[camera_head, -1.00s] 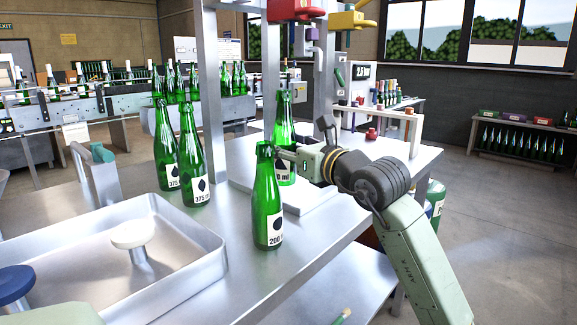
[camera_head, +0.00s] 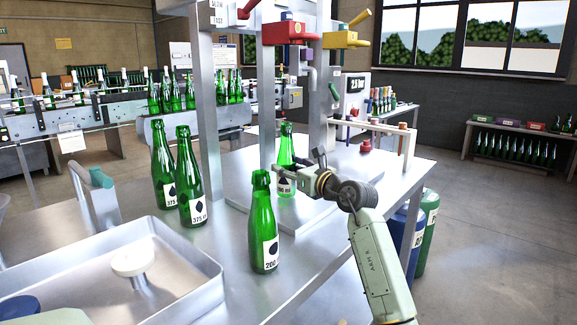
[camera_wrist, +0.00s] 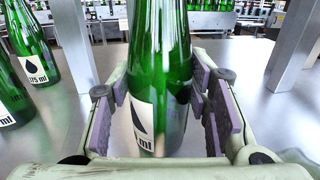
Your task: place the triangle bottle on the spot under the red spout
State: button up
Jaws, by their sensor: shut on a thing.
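My gripper (camera_head: 298,172) is shut around the lower body of a green bottle (camera_head: 286,146), which stands upright between the fingers. In the wrist view the held bottle (camera_wrist: 158,50) has a white label with a dark, pointed mark, partly hidden. I cannot make out a clear triangle. The red spout unit (camera_head: 288,32) is on the frame above the bottle in the head view. The bottle is over or on the raised metal platform (camera_head: 300,214); whether its base touches is unclear. The spot itself is not distinguishable.
A green bottle (camera_head: 263,225) stands at the near table edge. Two more bottles (camera_head: 162,165) (camera_head: 190,175) stand left of the frame post (camera_head: 207,110). A metal tray (camera_head: 185,285) lies at front left. A yellow spout unit (camera_head: 340,40) is right of the red one.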

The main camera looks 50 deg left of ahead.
jog(key=shift+f, duration=0.1)
jog(key=shift+f, duration=0.2)
jog(key=o, duration=1.3)
jog(key=shift+o, duration=0.2)
jog(key=shift+r, duration=0.25)
jog(key=d+b, duration=0.1)
jog(key=d, duration=0.3)
jog(key=d+b, duration=0.1)
jog(key=d, duration=0.3)
jog(key=s+d+b, duration=0.1)
jog(key=d, duration=0.3)
jog(key=shift+s+f, duration=0.1)
